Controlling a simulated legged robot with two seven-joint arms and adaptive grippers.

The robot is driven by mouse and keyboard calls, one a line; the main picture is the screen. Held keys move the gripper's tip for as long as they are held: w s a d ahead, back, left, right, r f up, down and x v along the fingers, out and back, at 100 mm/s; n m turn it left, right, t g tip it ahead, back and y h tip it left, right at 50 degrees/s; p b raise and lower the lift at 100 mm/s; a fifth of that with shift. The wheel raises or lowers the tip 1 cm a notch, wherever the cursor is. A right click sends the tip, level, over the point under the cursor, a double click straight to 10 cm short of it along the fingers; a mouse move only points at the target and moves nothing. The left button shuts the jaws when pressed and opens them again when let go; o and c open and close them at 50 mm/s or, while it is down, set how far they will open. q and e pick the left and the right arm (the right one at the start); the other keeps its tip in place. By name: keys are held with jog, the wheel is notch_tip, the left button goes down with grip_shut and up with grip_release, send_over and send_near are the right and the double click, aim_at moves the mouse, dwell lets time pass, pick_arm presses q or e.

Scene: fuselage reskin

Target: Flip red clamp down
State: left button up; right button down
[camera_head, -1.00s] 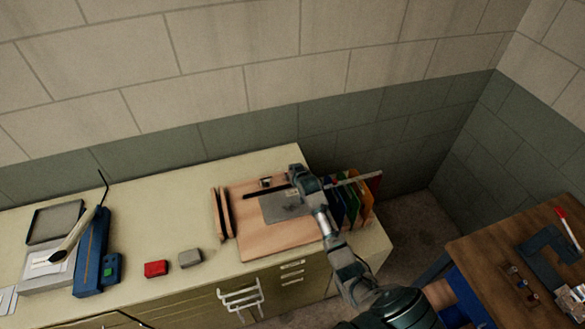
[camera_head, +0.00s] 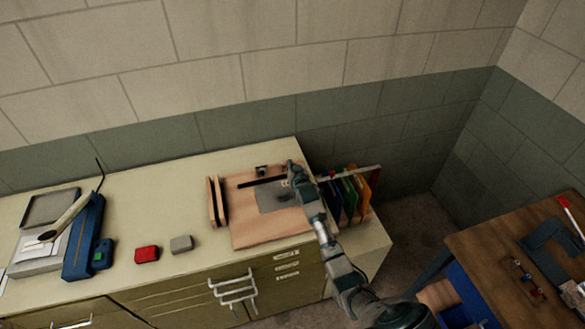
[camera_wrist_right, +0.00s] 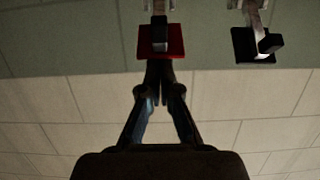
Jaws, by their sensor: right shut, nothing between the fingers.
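In the right wrist view, the red clamp (camera_wrist_right: 175,47) shows at the top centre as a red plate with a dark block and a pale metal arm in front of it. My right gripper (camera_wrist_right: 159,72) is shut and empty, with its fingertips just below the clamp's plate in that view. I cannot tell whether they touch it. In the head view, my right gripper (camera_head: 292,170) is over the wooden board, beside the grey sheet (camera_head: 273,197). The red clamp cannot be made out there. My left gripper is not in view.
A similar black clamp (camera_wrist_right: 247,46) is right of the red one in the wrist view. The wooden board (camera_head: 270,232) lies on the pale cabinet top (camera_head: 140,210). Coloured folders (camera_head: 352,192) stand right of it. A red block (camera_head: 147,254) and grey block (camera_head: 181,244) lie left.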

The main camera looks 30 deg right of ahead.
jog(key=shift+s+f, duration=0.2)
jog(key=shift+f, duration=0.45)
jog(key=shift+f+p, duration=0.4)
jog(key=shift+f, duration=0.05)
jog(key=shift+s, duration=0.1)
jog(key=shift+s+f, duration=0.1)
jog(key=shift+s, duration=0.1)
jog(key=shift+a, duration=0.1)
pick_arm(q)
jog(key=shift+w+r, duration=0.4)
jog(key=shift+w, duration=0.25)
